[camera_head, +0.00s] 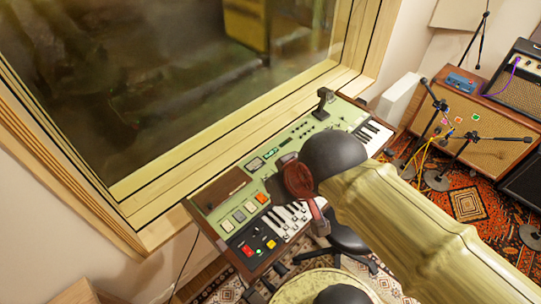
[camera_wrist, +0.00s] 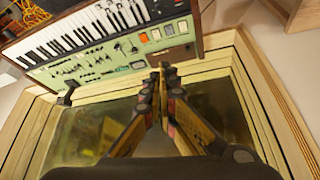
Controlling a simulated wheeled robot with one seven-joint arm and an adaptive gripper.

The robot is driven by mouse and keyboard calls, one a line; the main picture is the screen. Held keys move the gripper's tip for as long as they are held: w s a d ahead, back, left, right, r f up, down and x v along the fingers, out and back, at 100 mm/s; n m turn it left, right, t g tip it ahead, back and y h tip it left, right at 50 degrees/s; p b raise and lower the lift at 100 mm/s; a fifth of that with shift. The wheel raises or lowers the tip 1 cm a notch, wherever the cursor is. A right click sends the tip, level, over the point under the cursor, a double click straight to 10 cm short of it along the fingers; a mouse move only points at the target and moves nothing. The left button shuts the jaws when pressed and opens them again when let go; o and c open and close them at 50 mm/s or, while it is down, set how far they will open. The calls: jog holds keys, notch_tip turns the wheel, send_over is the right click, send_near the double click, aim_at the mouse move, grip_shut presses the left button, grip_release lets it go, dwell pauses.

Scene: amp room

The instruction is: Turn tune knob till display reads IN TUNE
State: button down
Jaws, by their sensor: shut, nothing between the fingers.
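The green-panelled keyboard console (camera_head: 298,129) stands along the window sill. A small display with a teal glow (camera_head: 271,153) is on its panel; I cannot read its text. I cannot single out the tune knob among the small controls. The console (camera_wrist: 115,50) also shows in the wrist view, with small switches and knobs, an orange button and pale buttons. My gripper (camera_wrist: 164,68) is shut and empty, its tips appearing beside the panel's window-side edge in that view. I cannot tell whether they touch it. In the head view my arm hides part of the console's middle.
A window with a wooden frame (camera_head: 225,142) borders the console. Microphone stands (camera_head: 437,105), amplifiers (camera_head: 517,78) and a patterned rug (camera_head: 468,205) are at the right. A dark upright piece (camera_head: 324,103) rises from the console's back.

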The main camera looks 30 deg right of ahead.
jog(key=c, duration=2.5)
grip_release()
jog(key=shift+c, duration=0.2)
jog(key=shift+o, duration=0.7)
jog(key=o, duration=0.7)
jog(key=w+f+g+p, duration=0.1)
jog(key=f+g, duration=0.1)
jog(key=f, duration=0.2)
jog(key=w+f+g+p, duration=0.1)
jog(key=f, duration=0.3)
jog(key=f+g+p, duration=0.1)
jog(key=f+g, duration=0.1)
jog(key=f, duration=0.2)
jog(key=shift+w+f+n+g+p, duration=0.3)
jog(key=shift+w+p, duration=0.05)
jog(key=shift+w, duration=0.05)
jog(key=shift+o, duration=0.2)
jog(key=n+p, duration=0.2)
jog(key=n, duration=0.8)
send_over(258, 230)
jog(key=s, duration=0.1)
notch_tip(258, 230, down, 21)
jog(key=shift+s+f, duration=0.1)
jog(key=shift+w+n, duration=0.5)
jog(key=shift+n, duration=0.2)
jog(key=shift+f+b, duration=0.6)
jog(key=shift+f, duration=3.3)
